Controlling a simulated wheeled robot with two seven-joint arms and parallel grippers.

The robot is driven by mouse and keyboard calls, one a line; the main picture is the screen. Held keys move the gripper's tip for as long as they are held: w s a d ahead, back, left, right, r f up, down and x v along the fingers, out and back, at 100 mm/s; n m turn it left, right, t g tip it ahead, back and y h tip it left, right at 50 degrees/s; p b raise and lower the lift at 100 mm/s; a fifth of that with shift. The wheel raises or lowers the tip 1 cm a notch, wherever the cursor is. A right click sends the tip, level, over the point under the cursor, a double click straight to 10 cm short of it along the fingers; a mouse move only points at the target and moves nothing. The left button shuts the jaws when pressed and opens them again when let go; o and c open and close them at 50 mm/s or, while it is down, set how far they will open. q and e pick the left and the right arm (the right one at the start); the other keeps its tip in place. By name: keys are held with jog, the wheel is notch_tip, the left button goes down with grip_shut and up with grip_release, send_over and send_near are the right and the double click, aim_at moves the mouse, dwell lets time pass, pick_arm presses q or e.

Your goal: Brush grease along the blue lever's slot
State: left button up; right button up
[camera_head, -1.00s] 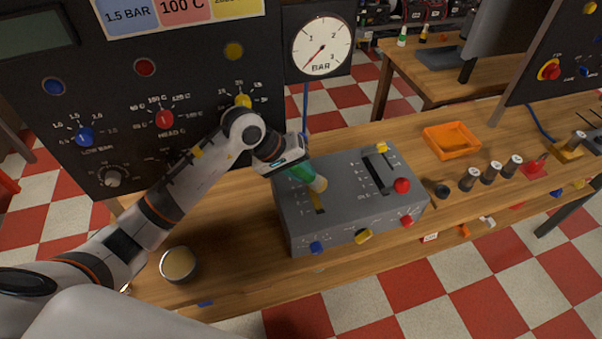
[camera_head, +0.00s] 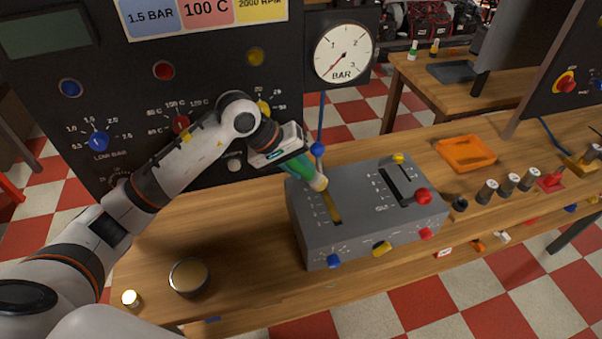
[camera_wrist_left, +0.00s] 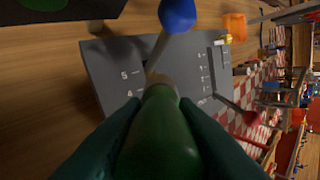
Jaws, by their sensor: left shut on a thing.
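The grey lever box (camera_head: 375,243) stands on the wooden bench. The blue lever's ball knob (camera_head: 317,149) stands up at the far end of the left slot (camera_head: 333,208), whose visible near part looks yellowish. My left gripper (camera_head: 290,158) is shut on a green-handled brush (camera_head: 301,168), tilted down, its pale tip at the slot's far part. In the left wrist view the blue knob (camera_wrist_left: 177,14) and its rod are just beyond the brush tip (camera_wrist_left: 160,88); I cannot tell if they touch. The brush hides part of the slot. My right gripper is not in view.
A round tin (camera_head: 190,279) stands on the bench left of the box. A second lever with a red knob (camera_head: 423,196) is on the box's right. The dark gauge panel rises behind.

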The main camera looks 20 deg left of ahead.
pick_arm(q)
notch_tip(320, 180, up, 2)
notch_tip(320, 180, up, 2)
jog(key=shift+s+r+p, duration=0.1)
jog(key=shift+p, duration=0.45)
jog(key=shift+r, duration=0.3)
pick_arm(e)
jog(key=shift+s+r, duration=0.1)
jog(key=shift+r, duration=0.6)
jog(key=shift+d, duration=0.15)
pick_arm(q)
jog(key=shift+w+a+f+b, duration=0.4)
jog(key=shift+w+b, duration=0.15)
jog(key=shift+b, duration=0.25)
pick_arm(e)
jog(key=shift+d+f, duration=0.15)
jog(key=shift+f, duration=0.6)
pick_arm(q)
jog(key=shift+s, duration=0.1)
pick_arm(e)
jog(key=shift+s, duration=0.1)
